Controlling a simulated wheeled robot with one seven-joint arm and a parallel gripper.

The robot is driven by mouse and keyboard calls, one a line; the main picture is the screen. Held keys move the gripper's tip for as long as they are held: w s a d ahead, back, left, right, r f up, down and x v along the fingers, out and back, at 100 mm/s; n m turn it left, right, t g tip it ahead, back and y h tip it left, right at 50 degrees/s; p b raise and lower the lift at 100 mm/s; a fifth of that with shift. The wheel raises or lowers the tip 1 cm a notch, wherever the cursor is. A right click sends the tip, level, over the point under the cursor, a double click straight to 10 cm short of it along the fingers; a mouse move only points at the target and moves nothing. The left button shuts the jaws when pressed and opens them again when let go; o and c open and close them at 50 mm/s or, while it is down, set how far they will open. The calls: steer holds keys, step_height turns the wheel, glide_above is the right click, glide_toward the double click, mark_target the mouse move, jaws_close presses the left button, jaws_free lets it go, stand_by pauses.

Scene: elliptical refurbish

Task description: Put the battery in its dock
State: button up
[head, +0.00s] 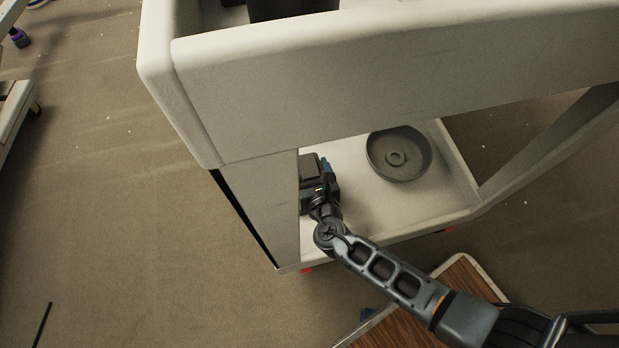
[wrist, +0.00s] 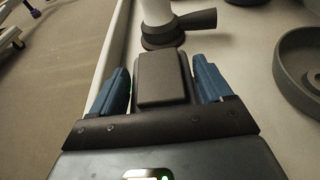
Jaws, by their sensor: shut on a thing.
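The battery appears to be the dark grey block (wrist: 163,78) in the middle of the wrist view; it also shows in the head view (head: 310,167). My gripper (wrist: 161,72) is shut on it, with a blue finger along each side. In the head view my gripper (head: 322,172) is inside the lower bay of the white cart, close to its left panel. I cannot make out the dock for certain. A white post with a dark collar and side stub (wrist: 163,34) stands just beyond the block. The block's underside is hidden.
A round dark dish (head: 382,170) sits on the white lower shelf (head: 448,192), right of my gripper. The cart's upper body (head: 390,85) overhangs the bay. A shelf rim runs close on the left in the wrist view. A wood-topped surface (head: 400,325) is at the front.

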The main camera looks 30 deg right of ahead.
mark_target(309, 177)
steer(key=shift+f+b, duration=1.35)
steer(key=shift+f, duration=0.6)
steer(key=shift+f, duration=0.15)
steer(key=o, duration=1.1)
